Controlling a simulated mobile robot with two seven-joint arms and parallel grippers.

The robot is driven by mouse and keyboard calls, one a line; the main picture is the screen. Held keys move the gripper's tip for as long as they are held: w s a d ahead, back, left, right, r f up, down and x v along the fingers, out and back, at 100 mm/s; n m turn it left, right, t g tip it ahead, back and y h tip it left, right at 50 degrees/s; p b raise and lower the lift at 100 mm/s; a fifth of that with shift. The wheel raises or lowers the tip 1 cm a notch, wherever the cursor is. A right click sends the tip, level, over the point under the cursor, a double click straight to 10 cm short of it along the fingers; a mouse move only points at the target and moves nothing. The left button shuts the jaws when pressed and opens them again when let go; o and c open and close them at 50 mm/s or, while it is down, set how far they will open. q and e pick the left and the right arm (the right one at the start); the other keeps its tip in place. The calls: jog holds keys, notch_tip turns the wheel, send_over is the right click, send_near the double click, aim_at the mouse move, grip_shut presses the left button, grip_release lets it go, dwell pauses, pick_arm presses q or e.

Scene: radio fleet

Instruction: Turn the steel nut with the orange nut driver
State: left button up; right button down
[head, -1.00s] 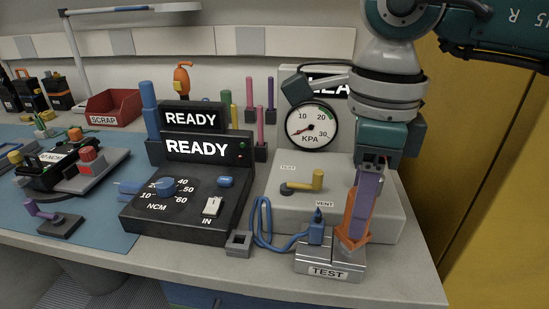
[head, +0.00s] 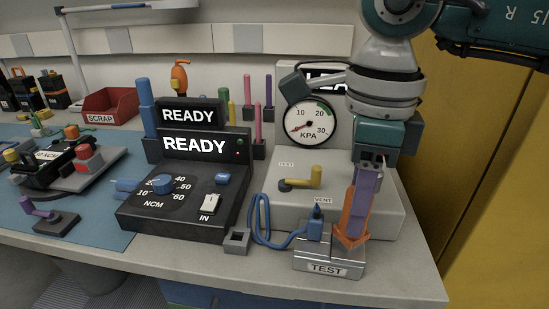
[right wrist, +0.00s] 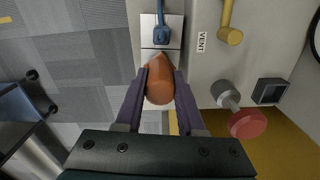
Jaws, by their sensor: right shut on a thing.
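My right gripper (head: 357,205) has purple fingers that point down over the right end of the metal TEST block (head: 318,258). It is shut on the orange nut driver (head: 350,230), whose tapered lower end is at the block's top. In the right wrist view, the rounded orange body (right wrist: 160,85) sits between the two fingertips. The steel nut cannot be made out; the driver and fingers cover that end of the block. My left gripper is not in view.
A blue plug (head: 316,228) with a looped hose stands beside the driver on the block. A yellow lever (head: 316,177) is on the grey gauge unit behind. The black READY console (head: 190,210) is to the left. The bench's front edge is close.

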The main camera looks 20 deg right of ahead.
jog(key=shift+f+b, duration=0.35)
jog(key=shift+f, duration=0.1)
dwell(0.6)
jog(key=shift+m, duration=0.9)
jog(key=shift+r, duration=0.1)
jog(key=shift+r+p, duration=0.1)
jog(key=shift+p, duration=0.2)
jog(key=shift+r+p, duration=1.15)
jog(key=shift+r, duration=0.35)
jog(key=shift+r+p, duration=0.35)
jog(key=shift+r, duration=0.05)
